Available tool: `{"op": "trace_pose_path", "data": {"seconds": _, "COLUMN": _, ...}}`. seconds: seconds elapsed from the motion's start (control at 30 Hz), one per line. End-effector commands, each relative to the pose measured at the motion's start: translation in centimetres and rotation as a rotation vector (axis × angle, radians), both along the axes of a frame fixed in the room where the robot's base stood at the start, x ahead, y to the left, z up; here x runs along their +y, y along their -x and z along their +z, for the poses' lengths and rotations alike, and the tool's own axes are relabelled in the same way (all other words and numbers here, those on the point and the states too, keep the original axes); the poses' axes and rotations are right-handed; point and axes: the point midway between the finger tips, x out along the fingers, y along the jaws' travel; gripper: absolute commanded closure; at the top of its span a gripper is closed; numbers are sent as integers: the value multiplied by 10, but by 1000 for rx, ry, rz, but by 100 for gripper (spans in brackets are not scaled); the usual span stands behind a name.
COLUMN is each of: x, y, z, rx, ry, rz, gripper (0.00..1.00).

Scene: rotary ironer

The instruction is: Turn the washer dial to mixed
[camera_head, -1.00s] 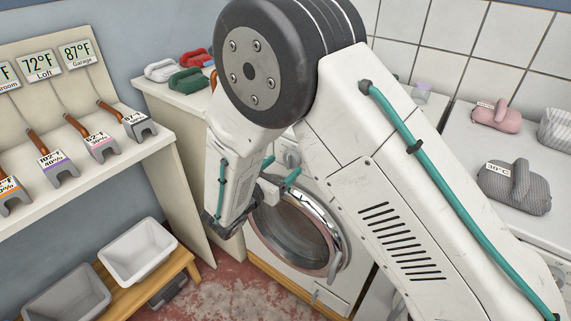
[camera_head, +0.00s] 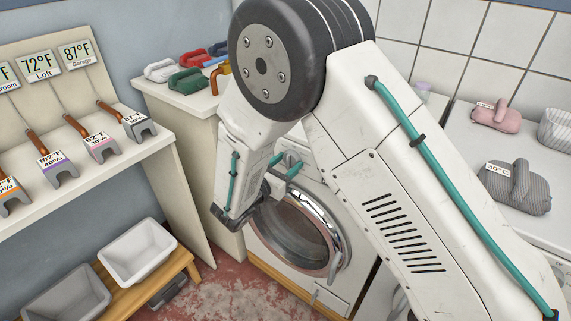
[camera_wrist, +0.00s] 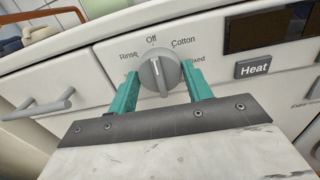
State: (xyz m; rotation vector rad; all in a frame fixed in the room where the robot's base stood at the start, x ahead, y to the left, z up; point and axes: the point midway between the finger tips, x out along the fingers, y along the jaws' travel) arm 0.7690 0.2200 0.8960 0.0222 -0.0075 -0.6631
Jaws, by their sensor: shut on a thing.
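The washer (camera_head: 262,262) stands below my arm in the head view, its round glass door (camera_head: 297,228) shut. In the wrist view its grey dial (camera_wrist: 160,72) sits on the white panel between my gripper's teal fingers (camera_wrist: 162,88). My gripper is shut on the dial, one finger at each side. The dial's ridge stands nearly upright, its top end near the "Off" label (camera_wrist: 151,40). "Rinse" (camera_wrist: 129,56) is at the left and "Cotton" (camera_wrist: 183,42) at the upper right. Below it, "Mixed" (camera_wrist: 198,60) is partly hidden by the right finger. The head view barely shows the fingers (camera_head: 286,168).
A "Heat" button (camera_wrist: 254,68) and a dark display (camera_wrist: 252,30) are right of the dial. A drawer handle (camera_wrist: 40,105) juts out at the left. In the head view, a bench with grey and white bins (camera_head: 135,250) stands left of the washer.

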Motion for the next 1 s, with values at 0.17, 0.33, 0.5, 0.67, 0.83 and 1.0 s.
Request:
{"op": "trace_pose_path", "data": {"seconds": 0.17, "x": 1, "y": 0, "z": 0, "rx": -45, "ry": -58, "rz": 2, "gripper": 73}}
{"op": "trace_pose_path", "data": {"seconds": 0.33, "x": 1, "y": 0, "z": 1, "rx": -121, "ry": -155, "rz": 3, "gripper": 73}}
{"op": "trace_pose_path", "data": {"seconds": 0.5, "x": 1, "y": -1, "z": 1, "rx": -218, "ry": -279, "rz": 3, "gripper": 73}}
{"op": "trace_pose_path", "data": {"seconds": 0.67, "x": 1, "y": -1, "z": 1, "rx": -312, "ry": -400, "rz": 3, "gripper": 73}}
{"op": "trace_pose_path", "data": {"seconds": 0.83, "x": 1, "y": -1, "z": 1, "rx": -412, "ry": -527, "rz": 3, "gripper": 73}}
{"op": "trace_pose_path", "data": {"seconds": 1.0, "x": 1, "y": -1, "z": 1, "rx": -510, "ry": -655, "rz": 4, "gripper": 73}}
